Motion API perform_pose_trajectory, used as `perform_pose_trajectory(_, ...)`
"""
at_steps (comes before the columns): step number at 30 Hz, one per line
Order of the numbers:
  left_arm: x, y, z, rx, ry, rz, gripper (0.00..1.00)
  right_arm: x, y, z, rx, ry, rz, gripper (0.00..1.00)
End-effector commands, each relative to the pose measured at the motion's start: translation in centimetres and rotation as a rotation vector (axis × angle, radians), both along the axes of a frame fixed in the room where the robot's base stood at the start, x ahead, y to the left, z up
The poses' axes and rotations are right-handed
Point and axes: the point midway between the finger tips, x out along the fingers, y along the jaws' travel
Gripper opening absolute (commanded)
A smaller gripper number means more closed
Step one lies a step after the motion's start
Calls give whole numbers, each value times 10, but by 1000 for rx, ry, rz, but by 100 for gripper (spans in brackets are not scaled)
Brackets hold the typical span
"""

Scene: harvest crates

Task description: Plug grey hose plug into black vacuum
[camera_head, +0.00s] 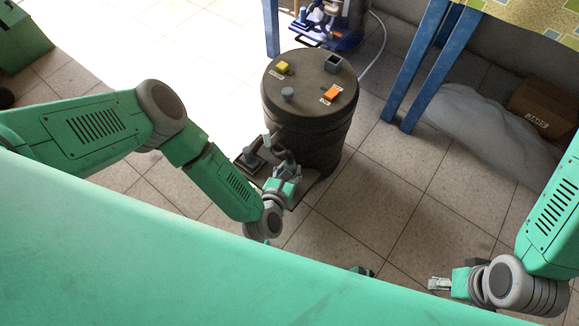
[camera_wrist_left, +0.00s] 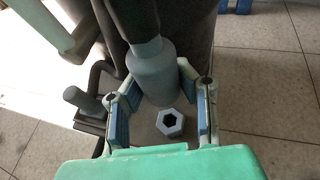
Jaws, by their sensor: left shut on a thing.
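The black vacuum (camera_head: 307,125) is a dark barrel standing on the tiled floor, with coloured controls on its lid. My left gripper (camera_head: 280,168) is low at the barrel's front side. In the left wrist view its two fingers (camera_wrist_left: 158,82) are closed around the grey hose plug (camera_wrist_left: 152,70), which hangs from a dark hose (camera_wrist_left: 133,18). A light grey hexagonal piece with a dark opening (camera_wrist_left: 170,122) shows just below the plug; I cannot tell whether they touch. My right gripper (camera_head: 439,284) is at the lower right, away from the vacuum; its finger gap is too small to judge.
A yellow knob (camera_head: 283,67), an orange switch (camera_head: 331,93) and a grey knob (camera_head: 288,93) sit on the lid. A blue-legged table (camera_head: 421,65) stands at the back right, near a brown box (camera_head: 545,105). The floor right of the vacuum is clear.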

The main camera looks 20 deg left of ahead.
Motion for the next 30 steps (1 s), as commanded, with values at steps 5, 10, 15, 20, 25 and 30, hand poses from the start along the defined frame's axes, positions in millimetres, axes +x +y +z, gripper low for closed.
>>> perform_pose_trajectory(5, 0, 2, -2, -2, 0, -4, 0, 0, 0, -5, 1, 0, 1, 40)
perform_pose_trajectory(10, 0, 1, -14, 2, 0, -4, 0, 0, 1, -16, 1, -1, 1, 40)
perform_pose_trajectory(15, 0, 0, -30, 4, 0, -4, 0, 0, 1, -33, 1, -1, 1, 40)
perform_pose_trajectory(20, 0, 1, -44, 2, 1, -4, 0, 0, 1, -40, 0, 0, 1, 40)
perform_pose_trajectory(25, 0, 1, -55, 1, 0, -4, 0, 0, 1, -44, 0, -1, 1, 40)
perform_pose_trajectory(30, 0, 1, -58, 2, 0, -4, 0, 0, 1, -45, 0, -1, 1, 40)
